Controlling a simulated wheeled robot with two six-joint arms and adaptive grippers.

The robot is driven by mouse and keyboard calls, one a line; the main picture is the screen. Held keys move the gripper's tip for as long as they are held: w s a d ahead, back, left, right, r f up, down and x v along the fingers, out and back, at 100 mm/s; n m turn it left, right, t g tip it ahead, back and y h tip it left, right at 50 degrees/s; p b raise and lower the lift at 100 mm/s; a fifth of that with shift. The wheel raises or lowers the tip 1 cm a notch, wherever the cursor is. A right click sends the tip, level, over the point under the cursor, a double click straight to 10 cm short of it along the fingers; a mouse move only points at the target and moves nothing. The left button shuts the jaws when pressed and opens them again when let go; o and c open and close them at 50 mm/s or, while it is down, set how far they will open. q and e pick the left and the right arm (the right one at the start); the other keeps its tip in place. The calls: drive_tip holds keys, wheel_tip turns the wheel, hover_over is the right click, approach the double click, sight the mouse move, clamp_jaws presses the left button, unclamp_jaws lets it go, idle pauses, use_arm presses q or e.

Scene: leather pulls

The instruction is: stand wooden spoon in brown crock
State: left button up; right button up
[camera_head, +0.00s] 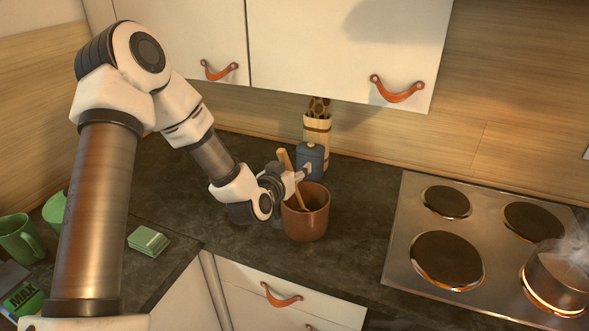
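The brown crock (315,223) stands upright on the dark worktop, left of the hob. The wooden spoon (285,160) is upright with a slight lean, its handle top tilted to the left. Its lower end goes down inside the crock's rim and is hidden. My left gripper (294,177) is at the crock's upper left rim, right at the spoon's handle. A pale fingertip shows to the right of the handle. I cannot tell whether the fingers press on the handle or stand apart from it. My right gripper is not in view.
A blue lidded jar (310,158) and a tall light-coloured holder (317,130) stand close behind the crock. The hob (400,255) is at the right, with a steaming pot (560,278) over a glowing ring. Green mugs (18,240) and a green stack (148,241) are at the left.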

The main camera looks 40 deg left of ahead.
use_arm(q)
drive_tip(key=v, duration=0.8)
wheel_tip(320, 180, up, 3)
drive_tip(key=p, duration=0.3)
idle(0.3)
idle(0.4)
